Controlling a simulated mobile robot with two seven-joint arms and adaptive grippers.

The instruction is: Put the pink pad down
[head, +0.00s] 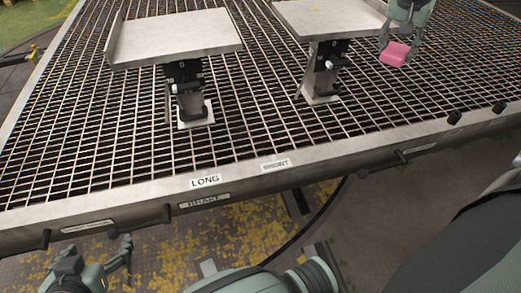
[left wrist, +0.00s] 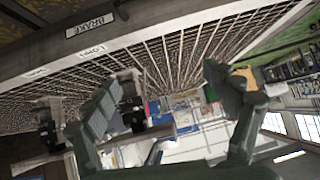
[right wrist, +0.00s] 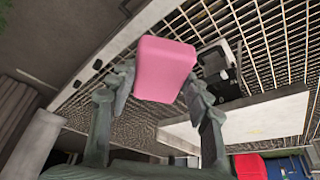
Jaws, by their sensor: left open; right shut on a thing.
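The pink pad (head: 395,54) is at the upper right of the head view, over the grating. My right gripper (head: 402,42) is shut on it from above. In the right wrist view the pink pad (right wrist: 165,68) sits between the two fingers of my right gripper (right wrist: 155,90). I cannot tell whether the pad touches the grating. My left gripper (head: 98,262) is open and empty at the lower left, below the front edge of the grating. Its spread fingers also show in the left wrist view (left wrist: 165,100).
Two pale trays stand on black posts over the grating (head: 250,130), one left (head: 175,36) and one right (head: 330,20), close to my right gripper. The front rail carries LONG (head: 205,181) and SHORT (head: 275,164) labels. The grating's right front is clear.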

